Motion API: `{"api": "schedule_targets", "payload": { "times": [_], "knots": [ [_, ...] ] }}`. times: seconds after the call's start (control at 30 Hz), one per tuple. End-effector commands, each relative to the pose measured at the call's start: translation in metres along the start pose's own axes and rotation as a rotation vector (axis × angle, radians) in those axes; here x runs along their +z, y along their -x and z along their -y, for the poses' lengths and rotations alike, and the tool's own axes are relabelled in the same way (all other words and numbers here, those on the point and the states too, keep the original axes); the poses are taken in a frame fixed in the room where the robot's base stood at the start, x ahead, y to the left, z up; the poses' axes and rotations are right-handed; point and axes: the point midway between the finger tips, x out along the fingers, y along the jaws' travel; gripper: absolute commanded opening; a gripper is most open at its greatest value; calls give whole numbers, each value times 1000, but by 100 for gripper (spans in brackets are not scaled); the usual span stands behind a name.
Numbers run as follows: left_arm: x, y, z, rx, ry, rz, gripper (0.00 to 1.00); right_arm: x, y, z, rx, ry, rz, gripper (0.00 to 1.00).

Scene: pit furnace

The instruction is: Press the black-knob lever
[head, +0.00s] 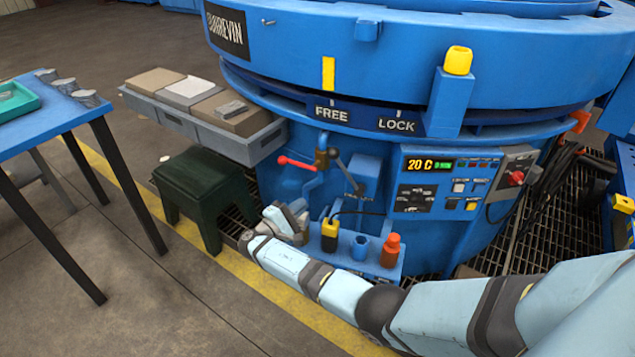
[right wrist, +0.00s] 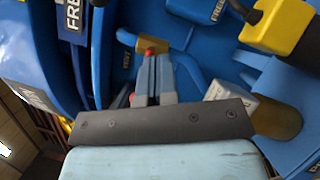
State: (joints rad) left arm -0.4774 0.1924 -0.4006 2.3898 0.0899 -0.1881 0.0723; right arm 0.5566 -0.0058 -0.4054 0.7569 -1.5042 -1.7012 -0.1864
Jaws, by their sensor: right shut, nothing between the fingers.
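The black-knob lever (head: 349,175) shows in the head view as a grey rod with a dark knob at its upper left end. It stands on the front of the blue furnace, beside a small blue box. A red-handled lever (head: 295,162) sits just left of it on a brass valve (head: 322,158). My right gripper (head: 299,207) is below both levers and looks apart from them. In the right wrist view its fingers (right wrist: 153,60) are together and empty, pointing toward the brass fitting (right wrist: 150,43). I cannot make out the black knob there. My left gripper is not in view.
A control panel (head: 452,182) is to the right. A dark green stool (head: 203,190) stands left.

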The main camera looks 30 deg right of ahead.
Motion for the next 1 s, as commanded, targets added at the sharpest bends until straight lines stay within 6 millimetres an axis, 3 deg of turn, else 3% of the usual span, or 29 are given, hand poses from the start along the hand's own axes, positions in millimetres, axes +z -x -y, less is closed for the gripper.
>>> {"api": "schedule_targets", "payload": {
  "times": [0.03,0.23,0.63,0.77,1.0],
  "knots": [
    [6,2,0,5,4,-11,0,-5,1,-1,26,0,28,0],
    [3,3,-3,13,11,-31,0,-5,0,-14,75,1,85,0],
    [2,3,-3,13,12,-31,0,-4,-4,-15,76,1,86,0],
    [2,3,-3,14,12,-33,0,-2,-18,-15,77,0,87,0],
    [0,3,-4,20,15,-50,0,2,-68,-18,77,0,87,0]
  ]
}}
